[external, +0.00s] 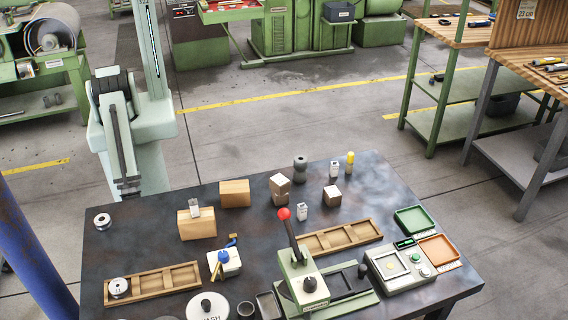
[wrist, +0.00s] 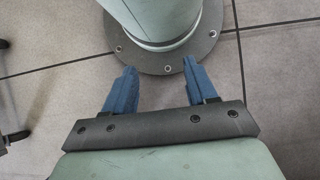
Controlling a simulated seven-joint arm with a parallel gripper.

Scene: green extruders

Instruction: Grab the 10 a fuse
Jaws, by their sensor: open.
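Several small pale fuse-like pieces with markings too small to read are on the dark table: one (external: 195,207) on a wooden block at left, one (external: 302,211) near the middle, and one (external: 334,170) at the back. I cannot tell which is the 10 A fuse. My gripper (wrist: 159,66) shows in the wrist view with its two blue fingers apart and nothing between them. It points down at my own base and the floor, away from the fuse-like pieces. No fuse shows in the wrist view.
A green press with a red-knobbed lever (external: 284,214) stands at the table's front middle. Wooden trays (external: 152,284) (external: 341,237), wooden blocks (external: 235,193), a yellow-topped piece (external: 350,161), a control box (external: 400,266) and green and orange trays (external: 414,220) (external: 439,248) surround it.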

